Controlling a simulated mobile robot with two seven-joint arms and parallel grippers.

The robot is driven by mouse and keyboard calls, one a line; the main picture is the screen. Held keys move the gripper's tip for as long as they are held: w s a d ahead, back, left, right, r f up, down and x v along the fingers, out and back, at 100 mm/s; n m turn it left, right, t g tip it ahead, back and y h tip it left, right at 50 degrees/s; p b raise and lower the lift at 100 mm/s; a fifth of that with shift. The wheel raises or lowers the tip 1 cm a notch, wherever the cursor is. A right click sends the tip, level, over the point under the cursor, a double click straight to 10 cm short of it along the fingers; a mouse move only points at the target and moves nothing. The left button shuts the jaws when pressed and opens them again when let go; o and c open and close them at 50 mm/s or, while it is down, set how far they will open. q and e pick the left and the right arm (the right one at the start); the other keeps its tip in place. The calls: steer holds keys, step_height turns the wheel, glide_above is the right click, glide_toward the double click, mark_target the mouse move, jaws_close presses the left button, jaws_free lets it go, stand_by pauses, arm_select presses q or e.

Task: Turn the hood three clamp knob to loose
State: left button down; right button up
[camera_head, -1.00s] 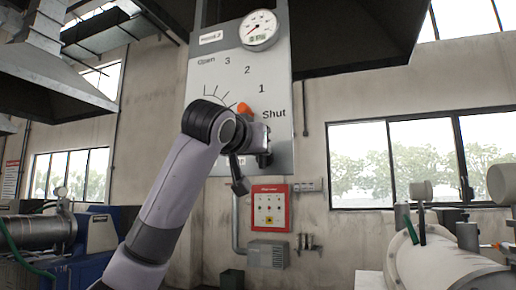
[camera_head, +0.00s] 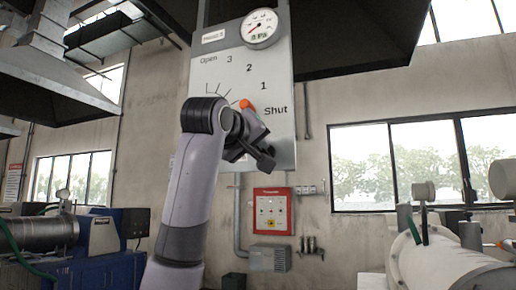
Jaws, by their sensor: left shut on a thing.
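A grey panel (camera_head: 280,60) with a scale reading Open, 3, 2, 1 and Shut hangs on the wall in the head view. An orange lever tip (camera_head: 247,104) shows between the 1 and Shut marks; the rest of the lever is hidden. My left gripper (camera_head: 252,150) is in front of the panel's lower part, below the orange tip, with its body tilted down to the right. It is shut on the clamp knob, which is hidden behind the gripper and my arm. I cannot see the knob's markings or its position. My right gripper is not in view.
A round gauge (camera_head: 259,28) sits at the panel's top, beside a small label (camera_head: 214,36). A red-framed box (camera_head: 272,211) is on the wall below. Dark hoods hang overhead.

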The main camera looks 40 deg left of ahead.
arm_select(q)
steer(key=n, duration=0.7)
steer(key=f+n, duration=0.1)
steer(key=n, duration=0.2)
steer(key=shift+a+f+n, duration=0.1)
steer(key=shift+a+n, duration=0.2)
steer(key=shift+s+n, duration=0.1)
steer(key=shift+n, duration=0.2)
steer(key=c, duration=1.1)
jaws_free()
steer(key=shift+c, duration=0.2)
steer(key=b+v, duration=0.2)
steer(key=v, duration=0.5)
steer(key=shift+b, duration=0.4)
